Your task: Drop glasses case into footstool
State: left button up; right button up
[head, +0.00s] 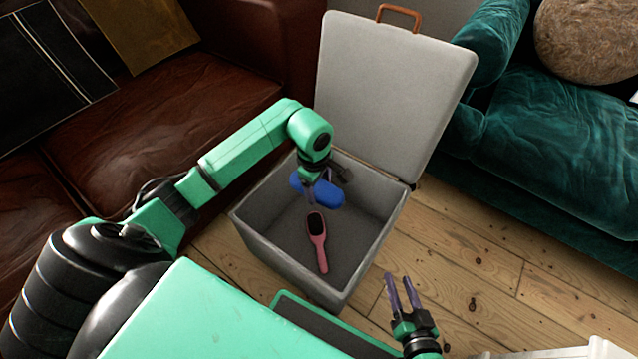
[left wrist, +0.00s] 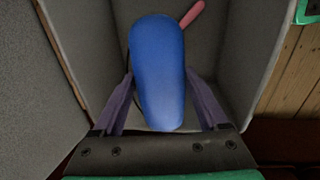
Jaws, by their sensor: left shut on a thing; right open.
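The blue glasses case (head: 325,194) is held by my left gripper (head: 313,190) over the opening of the grey footstool (head: 268,257). In the left wrist view, the case (left wrist: 158,75) lies between the two fingers of my left gripper (left wrist: 160,105), which is shut on it. The footstool's lid (head: 390,95) stands open at the back, with a brown handle on top. The footstool's grey inner walls (left wrist: 258,50) show around the case in the left wrist view. My right gripper (head: 404,293) is open and empty, outside the footstool at its front right.
A pink hairbrush (head: 318,242) lies inside the footstool; its handle (left wrist: 192,14) shows in the left wrist view. A brown leather sofa (head: 190,100) is at the left, and a teal sofa (head: 560,130) is at the right. Bare floorboards (head: 480,250) lie right of the footstool.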

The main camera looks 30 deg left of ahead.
aim_at(315, 192)
pick_arm(q)
jog(key=shift+f, duration=0.1)
pick_arm(e)
jog(key=shift+f, duration=0.1)
pick_arm(q)
jog(key=o, duration=1.3)
jog(key=r+p, duration=0.1)
jog(key=r, duration=0.3)
jog(key=s+r+p, duration=0.1)
jog(key=r+p, duration=0.1)
jog(key=r, duration=0.3)
jog(key=s+r+p, duration=0.1)
jog(key=r+p, duration=0.1)
jog(key=r, duration=0.3)
jog(key=shift+a+r, duration=0.15)
jog(key=shift+r, duration=0.1)
pick_arm(e)
jog(key=shift+n+g, duration=0.3)
jog(key=shift+g, duration=0.3)
jog(key=r, duration=0.5)
jog(key=shift+d+r, duration=0.2)
jog(key=shift+r, duration=0.15)
